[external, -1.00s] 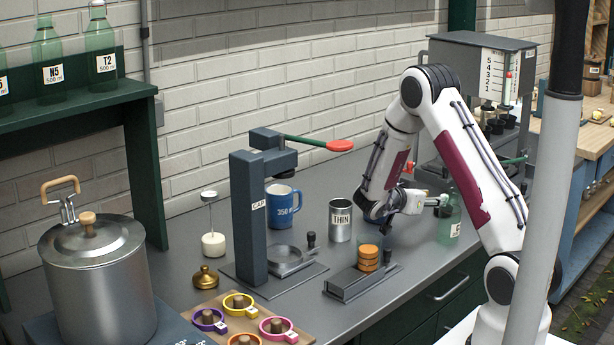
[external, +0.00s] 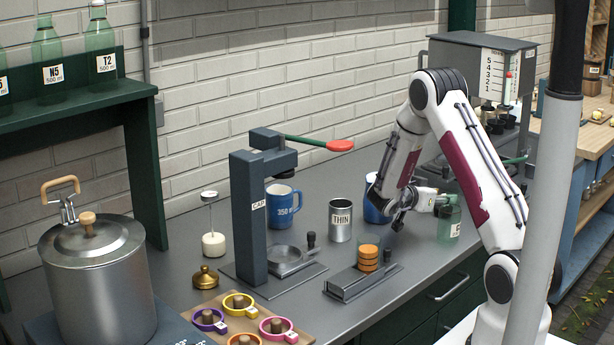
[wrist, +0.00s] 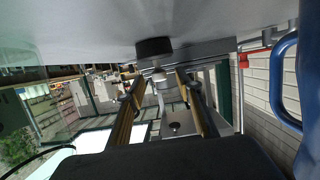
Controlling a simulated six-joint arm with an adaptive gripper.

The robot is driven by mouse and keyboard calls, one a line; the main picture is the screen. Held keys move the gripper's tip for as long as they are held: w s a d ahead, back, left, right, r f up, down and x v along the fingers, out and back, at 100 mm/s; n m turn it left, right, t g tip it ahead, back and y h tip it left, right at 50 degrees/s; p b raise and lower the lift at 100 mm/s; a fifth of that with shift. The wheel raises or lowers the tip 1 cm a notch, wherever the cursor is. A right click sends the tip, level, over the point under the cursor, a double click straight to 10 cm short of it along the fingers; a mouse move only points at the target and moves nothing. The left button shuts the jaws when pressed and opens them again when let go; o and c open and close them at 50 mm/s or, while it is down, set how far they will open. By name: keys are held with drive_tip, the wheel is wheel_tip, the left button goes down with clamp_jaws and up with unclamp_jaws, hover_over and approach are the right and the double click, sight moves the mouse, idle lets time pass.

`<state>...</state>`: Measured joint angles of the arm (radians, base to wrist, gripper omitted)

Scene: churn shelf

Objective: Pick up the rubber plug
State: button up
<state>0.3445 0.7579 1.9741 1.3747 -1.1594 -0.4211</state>
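A short black cylinder, which looks like the rubber plug (wrist: 154,46), rests on the grey counter in the wrist view, where the counter fills the top of the picture. My gripper (wrist: 157,92) is open. Its two fingers stand apart, with the plug beyond their tips, roughly in line with the gap, and nothing is between them. In the external view my gripper (external: 398,222) is low over the counter, in front of a blue mug (external: 377,208). I cannot make out the plug there; the gripper and arm may hide it.
A green bottle (external: 448,222) stands just right of my gripper.

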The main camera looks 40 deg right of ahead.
clamp_jaws()
wheel_tip(320, 180, up, 10)
idle(1.1)
idle(0.5)
